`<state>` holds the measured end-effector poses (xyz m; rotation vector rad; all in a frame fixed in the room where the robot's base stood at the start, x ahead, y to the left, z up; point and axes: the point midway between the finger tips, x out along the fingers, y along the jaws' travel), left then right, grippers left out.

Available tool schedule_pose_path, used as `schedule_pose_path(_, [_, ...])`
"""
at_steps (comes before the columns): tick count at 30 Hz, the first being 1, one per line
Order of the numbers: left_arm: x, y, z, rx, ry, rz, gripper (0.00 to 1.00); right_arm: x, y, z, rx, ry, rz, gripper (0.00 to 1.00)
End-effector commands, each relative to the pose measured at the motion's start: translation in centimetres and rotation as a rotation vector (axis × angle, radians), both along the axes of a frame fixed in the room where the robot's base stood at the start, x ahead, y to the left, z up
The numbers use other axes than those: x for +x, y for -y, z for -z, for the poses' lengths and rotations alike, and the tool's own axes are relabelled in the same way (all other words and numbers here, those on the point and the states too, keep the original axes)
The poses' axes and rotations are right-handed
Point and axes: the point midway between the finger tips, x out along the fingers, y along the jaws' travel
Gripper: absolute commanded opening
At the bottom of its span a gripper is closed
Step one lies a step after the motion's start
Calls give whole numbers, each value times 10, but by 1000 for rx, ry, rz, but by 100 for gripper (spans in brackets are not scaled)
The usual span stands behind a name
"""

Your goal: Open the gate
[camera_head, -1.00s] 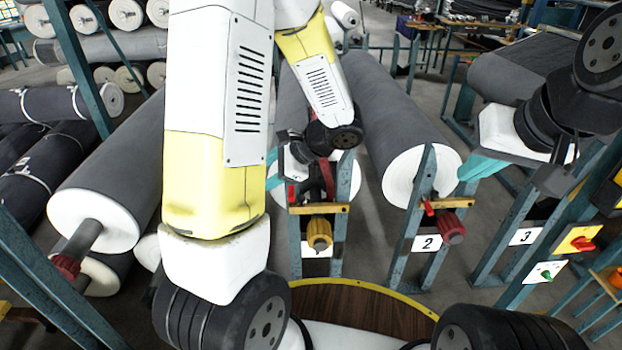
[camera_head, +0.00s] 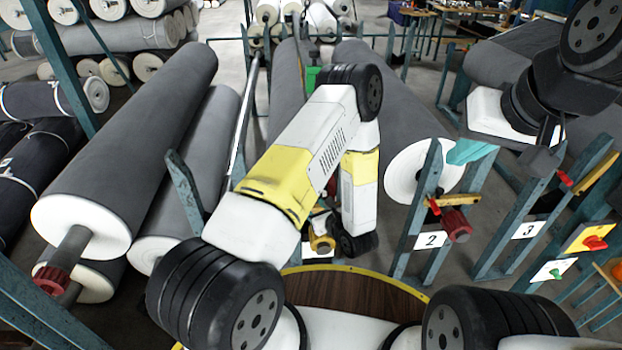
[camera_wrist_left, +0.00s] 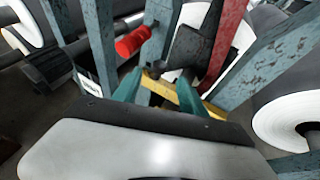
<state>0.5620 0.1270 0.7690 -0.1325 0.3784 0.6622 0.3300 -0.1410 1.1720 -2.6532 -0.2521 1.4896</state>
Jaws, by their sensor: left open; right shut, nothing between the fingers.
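The stands for the grey rolls are blue posts, each pair joined by a yellow bar; I cannot tell which part is the gate. In the head view, one bar (camera_head: 440,202) sits above the number 2 sign (camera_head: 430,240). My left arm covers most of the stand to its left; a yellow knob (camera_head: 322,242) shows there. My left gripper is hidden in that view. In the left wrist view, my left gripper (camera_wrist_left: 157,88) is open, its teal fingers apart before a yellow bar (camera_wrist_left: 210,108) and beside a red bar (camera_wrist_left: 230,42).
A red knob (camera_wrist_left: 132,43) is close to the left fingers. Large grey rolls (camera_head: 130,150) lie at the left. A number 3 sign (camera_head: 528,230) and a yellow switch panel (camera_head: 588,238) with a red switch are at the right. Posts crowd the space around both grippers.

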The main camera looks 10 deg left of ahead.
Motion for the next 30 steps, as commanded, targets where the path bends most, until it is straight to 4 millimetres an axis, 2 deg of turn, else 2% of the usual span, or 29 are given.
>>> schedule_pose_path(5, [10,-8,5,0,0,-3,50,0,0,0,1,1,1,0])
schedule_pose_path(16, [49,-40,27,0,-1,-3,50,0,0,0,1,1,1,0])
schedule_pose_path(28, [56,-45,30,0,-1,-1,50,0,0,0,1,1,1,0])
schedule_pose_path(30, [56,-45,30,0,-1,-1,36,0,0,0,1,1,1,0])
